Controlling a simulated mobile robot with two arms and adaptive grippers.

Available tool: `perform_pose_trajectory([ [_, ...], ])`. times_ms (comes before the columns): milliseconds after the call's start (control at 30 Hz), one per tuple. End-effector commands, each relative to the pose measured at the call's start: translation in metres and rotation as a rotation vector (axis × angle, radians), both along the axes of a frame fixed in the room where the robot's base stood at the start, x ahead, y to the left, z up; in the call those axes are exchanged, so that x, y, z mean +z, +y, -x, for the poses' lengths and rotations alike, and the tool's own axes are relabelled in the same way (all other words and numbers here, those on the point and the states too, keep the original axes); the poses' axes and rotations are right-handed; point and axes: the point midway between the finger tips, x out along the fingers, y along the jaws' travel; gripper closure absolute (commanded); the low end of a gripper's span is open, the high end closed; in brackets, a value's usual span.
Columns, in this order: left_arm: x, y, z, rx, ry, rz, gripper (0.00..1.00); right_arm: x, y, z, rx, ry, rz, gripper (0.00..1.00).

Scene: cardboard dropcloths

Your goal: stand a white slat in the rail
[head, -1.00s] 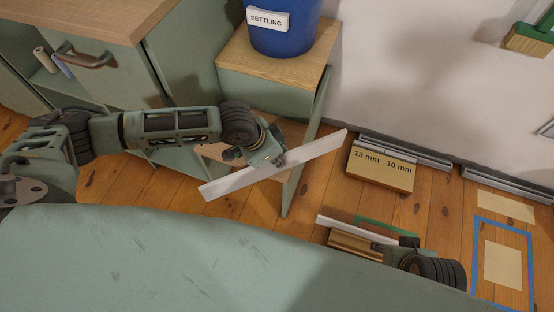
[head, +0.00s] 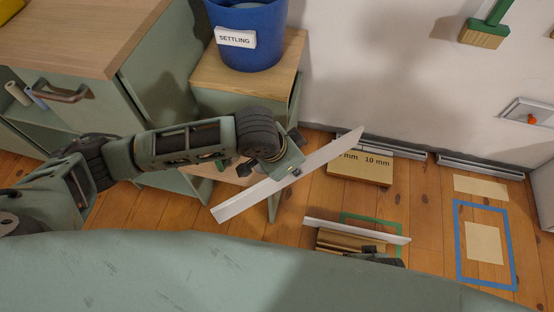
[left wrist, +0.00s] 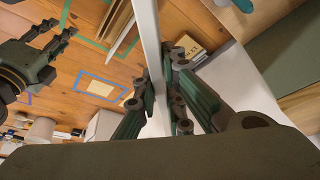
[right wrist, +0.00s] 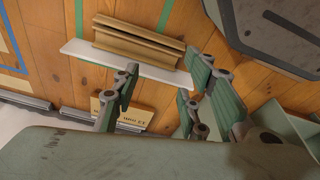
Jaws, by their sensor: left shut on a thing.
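My left gripper (head: 290,168) is shut on a long white slat (head: 235,203), holding it in the air on a slant. In the left wrist view the slat (left wrist: 150,50) runs between the fingers (left wrist: 160,95). A second white slat (head: 390,236) lies low by the green tape outline, beside brown grooved pieces (head: 345,242). My right gripper (head: 375,255) is close to these, partly hidden by my body. In the right wrist view its fingers (right wrist: 160,85) are apart and empty, with the second slat (right wrist: 100,60) beyond them. Grey metal rails (head: 495,166) run along the wall's foot.
A wooden block marked 10 mm (head: 355,172) sits before the rail, its other label partly covered by the held slat. A small stand (head: 205,75) with a blue SETTLING bucket (head: 245,45) is behind my left arm. Blue tape (head: 457,240) frames floor at right.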

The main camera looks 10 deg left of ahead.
Motion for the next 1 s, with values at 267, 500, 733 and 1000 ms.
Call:
perform_pose_trajectory([
  [267,0.008,-0.012,0.003,0.0,-0.001,0.0,1.0,-0.009,0.0,0.004,0.001,0.005,0.0,0.6],
  [500,0.04,0.021,-0.016,0.143,0.006,-0.01,1.0,-0.008,0.0,0.004,0.001,0.005,0.0,0.6],
  [733,0.12,0.094,-0.035,0.492,0.017,-0.014,1.0,-0.008,0.0,0.004,0.001,0.005,0.0,0.6],
  [1000,0.185,0.15,-0.031,0.782,-0.002,-0.002,1.0,-0.008,0.0,0.004,0.001,0.005,0.0,0.6],
])
